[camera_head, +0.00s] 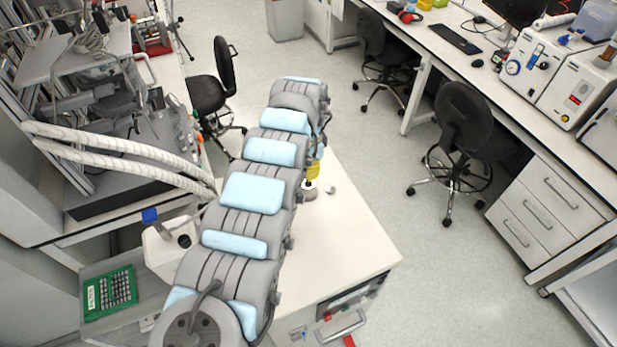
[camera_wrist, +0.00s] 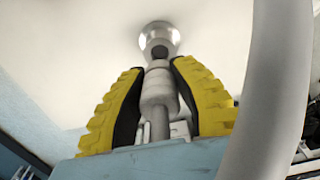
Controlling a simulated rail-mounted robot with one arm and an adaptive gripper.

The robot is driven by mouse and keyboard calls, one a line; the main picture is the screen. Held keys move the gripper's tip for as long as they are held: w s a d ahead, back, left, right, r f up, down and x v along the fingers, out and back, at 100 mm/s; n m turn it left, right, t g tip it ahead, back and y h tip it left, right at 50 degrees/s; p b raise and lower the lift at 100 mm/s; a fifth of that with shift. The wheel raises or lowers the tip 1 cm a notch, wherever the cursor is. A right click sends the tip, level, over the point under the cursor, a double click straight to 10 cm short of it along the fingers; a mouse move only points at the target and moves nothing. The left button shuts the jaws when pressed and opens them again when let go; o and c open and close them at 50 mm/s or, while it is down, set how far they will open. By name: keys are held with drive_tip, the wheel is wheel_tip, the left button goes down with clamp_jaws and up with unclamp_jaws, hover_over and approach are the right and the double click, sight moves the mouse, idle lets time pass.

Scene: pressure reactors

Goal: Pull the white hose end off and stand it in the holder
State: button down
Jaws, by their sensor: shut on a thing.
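My gripper (camera_wrist: 157,78) has yellow ribbed fingers with black inner pads. It is shut on the white hose end (camera_wrist: 156,92), a pale stepped cylinder between the pads in the wrist view. Just beyond its tip is a round, shiny fitting (camera_wrist: 158,40) with a dark opening. I cannot tell whether the two touch. A thick white hose (camera_wrist: 272,95) curves down the right side of the wrist view. In the head view, a yellow part of my gripper (camera_head: 314,170) shows beside my arm, above the white bench top; the rest is hidden. I cannot identify the holder.
Two white corrugated hoses (camera_head: 125,150) run from the left equipment toward my arm. A white box with a blue part (camera_head: 160,248) and a green keypad (camera_head: 109,292) are at lower left. The white bench top (camera_head: 345,240) is mostly clear. Chairs (camera_head: 465,125) stand on the floor beyond.

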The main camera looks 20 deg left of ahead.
drive_tip(key=shift+r+p, duration=0.3)
drive_tip(key=shift+r, duration=0.35)
drive_tip(key=w+d+r+n, duration=0.1)
drive_tip(key=d+r+n, duration=0.3)
drive_tip(key=d, duration=0.7)
drive_tip(key=w+d+r+n, duration=0.1)
drive_tip(key=d+r+n, duration=0.4)
drive_tip(key=d+r, duration=0.3)
drive_tip(key=d, duration=0.3)
drive_tip(key=shift+d, duration=0.2)
drive_tip(key=shift+r, duration=0.15)
